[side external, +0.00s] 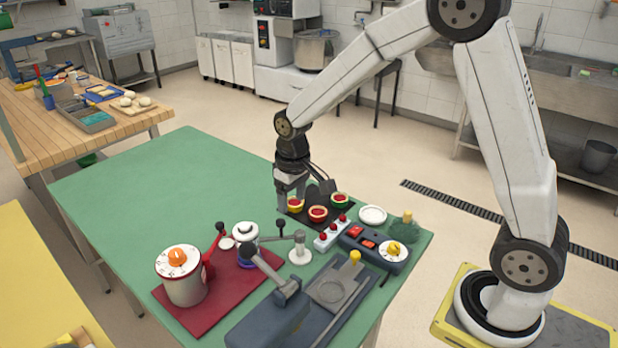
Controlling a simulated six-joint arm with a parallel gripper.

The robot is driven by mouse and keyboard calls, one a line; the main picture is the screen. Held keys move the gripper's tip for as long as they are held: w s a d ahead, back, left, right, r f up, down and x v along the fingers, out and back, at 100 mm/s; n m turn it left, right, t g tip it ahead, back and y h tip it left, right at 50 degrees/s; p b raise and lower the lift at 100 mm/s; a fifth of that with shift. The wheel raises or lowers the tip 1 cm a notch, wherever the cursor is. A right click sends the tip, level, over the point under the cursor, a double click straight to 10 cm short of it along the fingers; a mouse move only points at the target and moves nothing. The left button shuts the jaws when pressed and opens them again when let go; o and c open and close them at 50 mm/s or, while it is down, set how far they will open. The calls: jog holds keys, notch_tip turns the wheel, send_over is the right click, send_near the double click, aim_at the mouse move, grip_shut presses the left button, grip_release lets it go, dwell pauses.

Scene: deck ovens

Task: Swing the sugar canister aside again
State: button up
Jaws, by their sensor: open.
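No label marks the sugar canister. A white lidded jar with a grey knob (246,232) and a blue lower part stands at the red mat's (222,291) back edge; it may be the canister. A larger pale canister with an orange knob on a marked dial top (183,276) stands on the mat. My gripper is apart from both.
A red-handled lever (213,245) and a black-knobbed arm on a white post (299,249) flank the jar. A grey press (286,291) stands in front. A switch box (362,242) and white dish (373,215) lie right. The green table's (140,190) left part is clear.

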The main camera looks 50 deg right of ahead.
send_over(281, 220)
jog(key=shift+a+f+g, duration=0.1)
jog(key=shift+f+g, duration=0.1)
jog(key=shift+g, duration=0.1)
jog(key=shift+f, duration=0.1)
jog(key=shift+f, duration=3.8)
grip_shut()
